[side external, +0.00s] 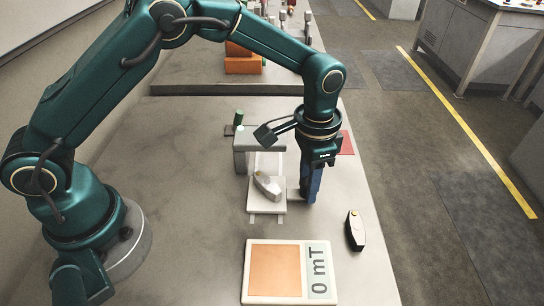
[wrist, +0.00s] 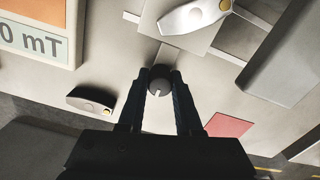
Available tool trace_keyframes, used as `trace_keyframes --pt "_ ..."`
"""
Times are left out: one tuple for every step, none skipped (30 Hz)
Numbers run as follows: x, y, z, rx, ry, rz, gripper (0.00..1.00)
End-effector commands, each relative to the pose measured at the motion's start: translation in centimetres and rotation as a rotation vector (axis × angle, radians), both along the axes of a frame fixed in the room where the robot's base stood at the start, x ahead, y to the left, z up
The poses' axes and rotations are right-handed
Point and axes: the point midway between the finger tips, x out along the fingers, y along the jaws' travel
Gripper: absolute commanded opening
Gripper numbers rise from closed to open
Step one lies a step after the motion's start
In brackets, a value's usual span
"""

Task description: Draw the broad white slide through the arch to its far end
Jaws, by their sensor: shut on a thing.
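The broad white slide (side external: 262,208) lies on two pale rails on the table, in front of the grey arch (side external: 243,160). A pale handheld device with a yellow button (side external: 267,186) lies on the slide. My gripper (side external: 308,195) is at the slide's right side, pointing down. In the wrist view my gripper (wrist: 160,88) is shut on a round dark grey knob (wrist: 160,77) beside the slide's edge (wrist: 152,22). The knob's join to the slide is partly hidden. The arch also shows in the wrist view (wrist: 290,60), to the right of the slide.
A black device (side external: 355,231) lies right of my gripper. A display panel reading 0 mT (side external: 318,270), with an orange pad, lies at the front. A red square (side external: 347,143) lies behind my gripper. A green cylinder (side external: 238,118) stands by the arch.

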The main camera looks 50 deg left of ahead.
Motion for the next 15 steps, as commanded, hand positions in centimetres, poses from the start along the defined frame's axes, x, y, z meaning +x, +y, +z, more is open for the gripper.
trace_keyframes --pt "0.0 0.0 0.1 0.000 0.000 0.000 0.00" --pt "0.0 0.0 0.1 0.000 0.000 0.000 0.00" --pt "0.0 0.0 0.1 0.000 0.000 0.000 0.00" --pt "0.1 0.1 0.1 0.000 0.000 0.001 0.00" --pt "0.2 0.2 0.1 0.000 0.000 0.001 0.00" --pt "0.4 0.4 0.1 0.000 0.000 0.002 0.00" --pt "0.7 0.6 0.1 0.000 -0.001 0.003 0.00" --pt "1.1 0.9 0.1 -0.001 -0.002 0.004 0.00" --pt "1.6 1.5 0.1 -0.001 -0.002 0.005 0.00" --pt "2.1 1.9 0.1 -0.001 -0.003 0.006 0.00" --pt "2.6 2.4 0.1 -0.001 -0.003 0.007 0.00" --pt "3.2 3.0 0.1 -0.002 -0.003 0.007 0.00" --pt "3.6 3.4 0.0 -0.001 -0.003 0.006 0.00" --pt "4.0 3.7 0.1 -0.002 -0.005 0.005 0.00" --pt "4.4 4.2 0.1 -0.002 -0.003 0.005 0.00"
